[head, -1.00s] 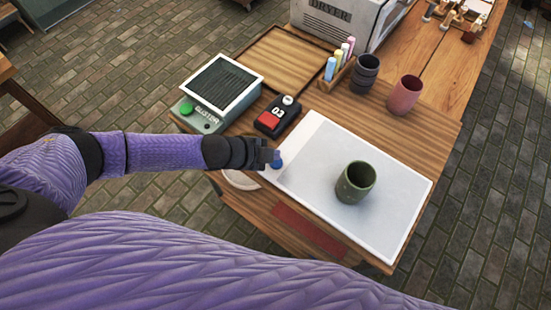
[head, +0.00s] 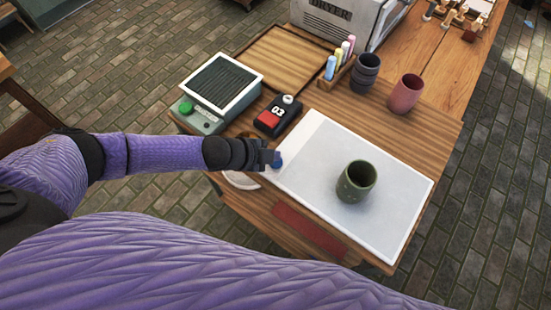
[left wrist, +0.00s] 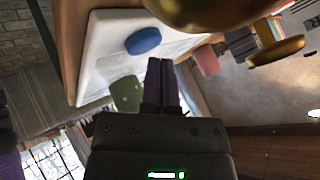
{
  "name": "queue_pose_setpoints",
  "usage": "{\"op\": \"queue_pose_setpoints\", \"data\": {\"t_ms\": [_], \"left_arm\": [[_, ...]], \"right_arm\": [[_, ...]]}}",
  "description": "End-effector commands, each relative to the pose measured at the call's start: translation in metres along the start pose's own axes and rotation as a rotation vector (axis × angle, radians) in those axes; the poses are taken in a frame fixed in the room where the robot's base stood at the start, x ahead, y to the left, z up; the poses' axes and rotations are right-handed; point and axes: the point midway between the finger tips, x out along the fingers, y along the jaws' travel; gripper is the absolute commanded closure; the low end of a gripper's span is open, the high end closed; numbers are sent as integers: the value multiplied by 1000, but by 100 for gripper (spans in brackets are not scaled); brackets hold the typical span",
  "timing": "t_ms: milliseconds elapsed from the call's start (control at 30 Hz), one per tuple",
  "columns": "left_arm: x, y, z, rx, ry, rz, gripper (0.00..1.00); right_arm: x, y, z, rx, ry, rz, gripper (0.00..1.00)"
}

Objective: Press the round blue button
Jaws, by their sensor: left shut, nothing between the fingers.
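The round blue button (head: 277,160) sits at the left end of the white board (head: 400,215) on the wooden table. My left gripper (head: 272,158) is shut and empty, with its tip right at the button in the head view and partly covering it. In the left wrist view the blue button (left wrist: 143,41) shows whole as a blue disc on the white board. There the shut fingertips (left wrist: 161,64) appear just below and right of it, and I cannot tell whether they touch it. My right gripper is not in view.
A green cup (head: 356,181) stands on the white board. A black and red device marked 03 (head: 277,116), a scale-like device with a green button (head: 218,92), a marker holder (head: 338,70), a dark cup (head: 365,74) and a pink cup (head: 404,94) stand behind.

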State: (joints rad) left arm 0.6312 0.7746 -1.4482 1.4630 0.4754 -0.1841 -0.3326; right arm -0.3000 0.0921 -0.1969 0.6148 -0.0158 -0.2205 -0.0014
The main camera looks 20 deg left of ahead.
Motion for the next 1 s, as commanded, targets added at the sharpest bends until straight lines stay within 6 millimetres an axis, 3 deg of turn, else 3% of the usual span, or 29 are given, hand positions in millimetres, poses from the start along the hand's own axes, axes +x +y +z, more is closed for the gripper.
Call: {"op": "queue_pose_setpoints", "data": {"t_ms": [1000], "left_arm": [[6,5,5,0,0,0,100]], "right_arm": [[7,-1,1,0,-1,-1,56]]}}
